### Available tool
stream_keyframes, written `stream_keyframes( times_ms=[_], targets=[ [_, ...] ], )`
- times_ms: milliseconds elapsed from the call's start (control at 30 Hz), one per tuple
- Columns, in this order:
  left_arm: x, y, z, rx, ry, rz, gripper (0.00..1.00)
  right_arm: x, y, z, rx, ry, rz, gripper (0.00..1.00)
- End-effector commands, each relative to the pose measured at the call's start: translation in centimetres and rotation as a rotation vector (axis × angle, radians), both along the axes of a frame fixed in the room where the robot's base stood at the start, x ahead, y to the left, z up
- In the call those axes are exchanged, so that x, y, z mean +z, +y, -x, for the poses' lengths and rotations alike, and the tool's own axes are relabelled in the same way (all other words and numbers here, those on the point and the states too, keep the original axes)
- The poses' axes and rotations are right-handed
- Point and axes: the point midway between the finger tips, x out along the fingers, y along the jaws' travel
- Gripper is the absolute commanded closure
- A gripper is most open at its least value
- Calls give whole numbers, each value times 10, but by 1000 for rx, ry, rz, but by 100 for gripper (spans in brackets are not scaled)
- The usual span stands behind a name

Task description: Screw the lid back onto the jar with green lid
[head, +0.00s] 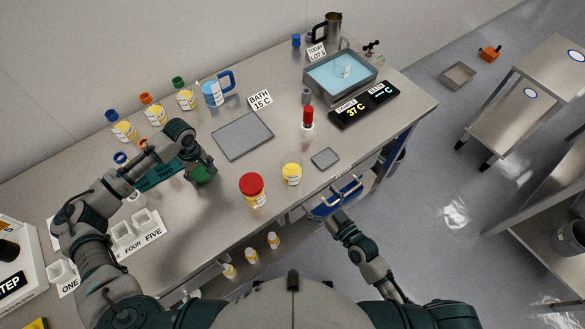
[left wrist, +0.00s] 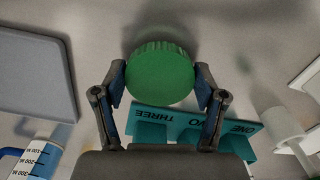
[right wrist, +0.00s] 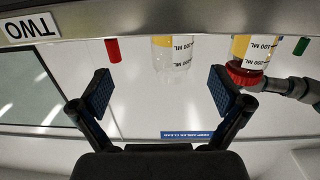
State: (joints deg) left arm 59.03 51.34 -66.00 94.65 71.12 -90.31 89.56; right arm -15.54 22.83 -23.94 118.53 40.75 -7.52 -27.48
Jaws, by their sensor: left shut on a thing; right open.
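My left gripper (head: 203,176) is shut on a green lid (left wrist: 160,72), its fingers on opposite sides of the ribbed rim. The lid is over the table beside the teal rack (left wrist: 180,118); I cannot tell its height. A jar with a yellow band (head: 291,175) stands near the table's front edge. It also shows upside down in the right wrist view (right wrist: 175,52), with a clear, lidless top. My right gripper (head: 337,201) is open and empty, in front of the table edge and apart from this jar; its fingers also frame the right wrist view (right wrist: 163,92).
A red-lidded jar (head: 252,188) stands just left of the lidless jar. A red-topped tube (head: 308,120), a small grey tray (head: 325,158) and a large grey mat (head: 242,136) are nearby. Several lidded jars, one green-lidded (head: 185,95), stand along the back.

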Motion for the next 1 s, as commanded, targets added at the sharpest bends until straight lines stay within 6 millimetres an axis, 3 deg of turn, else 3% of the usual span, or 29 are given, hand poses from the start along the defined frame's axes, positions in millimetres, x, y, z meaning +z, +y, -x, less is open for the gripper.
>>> stream_keyframes(
  times_ms=[200,567,1000],
  targets=[
    [-5,4,0,2,1,3,47,23,10,6,24,-41,-25,0],
    [-3,0,0,1,1,-1,47,24,7,5,25,-43,-30,0],
    [5,1,0,1,0,0,47,24,45,-46,24,-44,-30,0]
  ],
)
